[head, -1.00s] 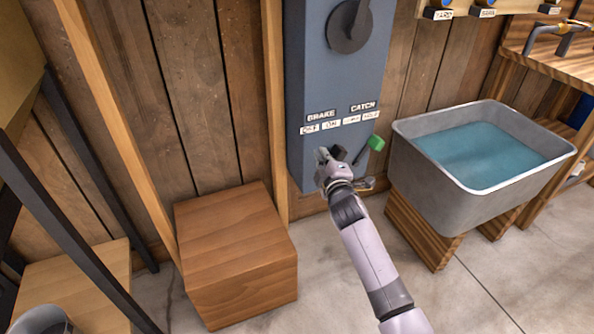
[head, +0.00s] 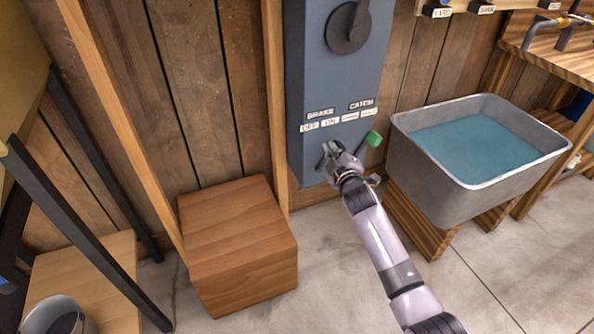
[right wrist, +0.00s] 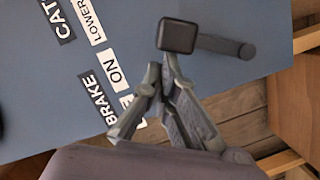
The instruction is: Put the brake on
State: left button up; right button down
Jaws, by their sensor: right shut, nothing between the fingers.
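The blue-grey control panel (head: 315,85) hangs on the plank wall in the head view. It carries a BRAKE label (head: 320,113) with OFF and ON tags below it. My right gripper (head: 331,148) is at the panel's lower part, below these tags. In the right wrist view the gripper (right wrist: 164,70) is shut with nothing between its fingers. The brake lever's dark square knob (right wrist: 178,36) is just beyond the fingertips, its shaft running right to a round pivot. Contact cannot be told. The gripper hides much of the lever in the head view. My left gripper is not visible.
A green-ended lever (head: 374,138) stands right of my gripper under CATCH. A grey water basin (head: 427,172) is close to the right. A wooden block (head: 238,245) stands at lower left. A large dark dial (head: 348,27) is higher on the panel.

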jog(key=shift+s, duration=0.1)
dwell(0.4)
jog(key=s+d+r, duration=0.1)
jog(key=s, duration=1)
jog(key=shift+s+d+r, duration=0.25)
jog(key=shift+s+d, duration=0.05)
jog(key=shift+d, duration=0.05)
jog(key=shift+f, duration=0.1)
